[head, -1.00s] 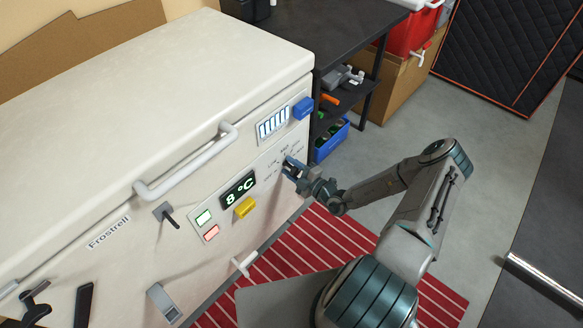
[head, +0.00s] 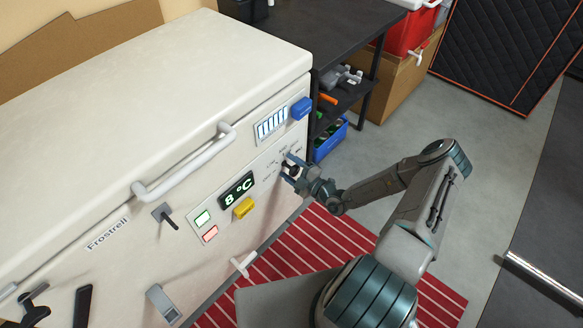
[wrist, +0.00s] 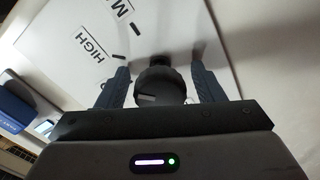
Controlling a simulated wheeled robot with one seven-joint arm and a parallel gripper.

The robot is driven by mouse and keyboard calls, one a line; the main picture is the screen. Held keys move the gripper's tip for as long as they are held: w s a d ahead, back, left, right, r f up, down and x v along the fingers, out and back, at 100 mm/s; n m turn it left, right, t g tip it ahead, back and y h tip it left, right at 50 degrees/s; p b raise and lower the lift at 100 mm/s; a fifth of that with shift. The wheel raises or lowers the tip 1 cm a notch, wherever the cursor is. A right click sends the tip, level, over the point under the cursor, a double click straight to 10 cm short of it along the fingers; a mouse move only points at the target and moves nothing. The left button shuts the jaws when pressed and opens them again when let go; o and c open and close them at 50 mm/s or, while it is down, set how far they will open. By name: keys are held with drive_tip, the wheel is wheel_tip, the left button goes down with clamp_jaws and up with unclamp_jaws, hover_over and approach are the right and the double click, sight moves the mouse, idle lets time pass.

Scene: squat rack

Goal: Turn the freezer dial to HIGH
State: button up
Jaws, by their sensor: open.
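The white chest freezer (head: 150,90) fills the left of the head view. Its dial plate is on the front at the right, with printed labels; HIGH (wrist: 92,49) and part of an M label read in the wrist view. The black dial (wrist: 160,84) sits between the fingers of my gripper (wrist: 164,82), with a finger on each side. Gaps show beside the dial, so the fingers look apart from it. In the head view my gripper (head: 291,168) is at the dial plate and mostly hides the dial. My gripper is open. The dial's pointer setting cannot be told.
A digital display (head: 237,190) reads 8 °C. A yellow part (head: 244,207), a blue part (head: 301,108) and a white handle (head: 190,162) stick out from the freezer front. A dark shelf table (head: 345,35) stands behind at the right. A red striped mat (head: 310,250) covers the floor.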

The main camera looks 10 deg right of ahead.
drive_tip(key=v, duration=1.3)
drive_tip(key=shift+s+d+p, duration=0.3)
drive_tip(key=shift+p, duration=0.15)
drive_tip(key=s+a+r+n+g+p, duration=0.25)
drive_tip(key=r+n+g, duration=0.25)
drive_tip(key=r+n, duration=0.45)
drive_tip(key=s+a+r+n+g+p, duration=0.25)
drive_tip(key=r+n+g, duration=0.25)
drive_tip(key=r+n, duration=0.4)
drive_tip(key=s+a+r+n+g+p, duration=0.1)
drive_tip(key=a+r+n+g+p, duration=0.15)
drive_tip(key=r+n+g, duration=0.5)
drive_tip(key=s+r+n+t+h+p, duration=0.2)
drive_tip(key=s+r+n+h, duration=0.1)
drive_tip(key=r+n, duration=0.5)
drive_tip(key=s+r+n+t+h+p, duration=0.1)
drive_tip(key=s+r+n+h+p, duration=0.2)
drive_tip(key=r+n, duration=0.6)
drive_tip(key=s+r+n+t+h+p, duration=0.2)
drive_tip(key=s+r+n+h, duration=0.2)
drive_tip(key=r+n, duration=0.5)
drive_tip(key=shift+s+r+t+h, duration=0.3)
drive_tip(key=shift+s+r+t, duration=0.05)
drive_tip(key=shift+s+r, duration=0.05)
